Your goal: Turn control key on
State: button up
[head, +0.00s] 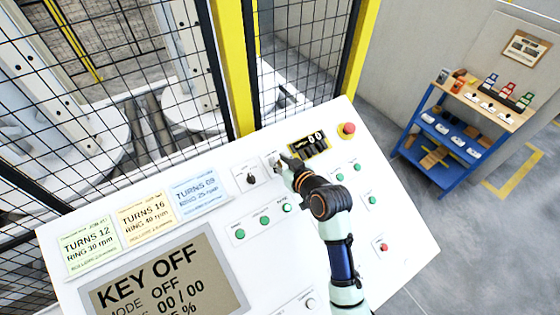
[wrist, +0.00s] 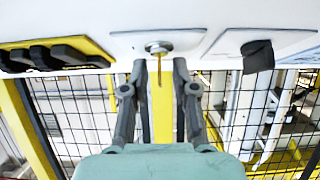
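The control key (wrist: 159,62) sits in a round metal lock on a white plate in the wrist view; its thin brass-coloured part hangs straight down. My gripper (wrist: 160,72) is open, with one finger on each side of the key and a gap on both sides. In the head view my gripper (head: 283,164) is at the upper part of the white control panel (head: 400,235), and it mostly hides the key there. The panel's display (head: 165,280) reads KEY OFF and MODE OFF.
A red emergency button (head: 347,129) and several green buttons are nearby. Mesh fencing with yellow posts (head: 233,70) stands behind. A blue shelf (head: 440,150) is at right.

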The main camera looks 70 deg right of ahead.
grip_shut()
jog(key=shift+r+m+p, duration=0.1)
jog(key=shift+m+p, duration=0.2)
jog(key=shift+p, duration=0.1)
jog(key=shift+a+r+m+g+h+p, duration=0.15)
jog(key=shift+m+g+h+p, duration=0.45)
jog(key=shift+m+h+p, duration=0.4)
jog(key=m+g+h+p, duration=0.1)
jog(key=m+g+p, duration=0.1)
jog(key=m, duration=0.2)
jog(key=m+g, duration=0.1)
jog(key=m+g+h+b, duration=0.1)
jog(key=m, duration=0.1)
jog(key=shift+f+g, duration=0.3)
jog(key=m+g+b, duration=0.2)
jog(key=m+g, duration=0.1)
jog(key=m, duration=0.1)
jog(key=shift+d, duration=0.2)
jog(key=m+g+y+b, duration=0.1)
jog(key=m+g, duration=0.1)
jog(key=m, duration=0.1)
jog(key=m+g+y+b, duration=0.1)
jog(key=m+g, duration=0.1)
jog(key=m, duration=0.1)
jog(key=shift+s+b, duration=0.2)
jog(key=shift+b, duration=0.2)
jog(key=shift+f+m, duration=0.1)
jog(key=shift+m, duration=0.2)
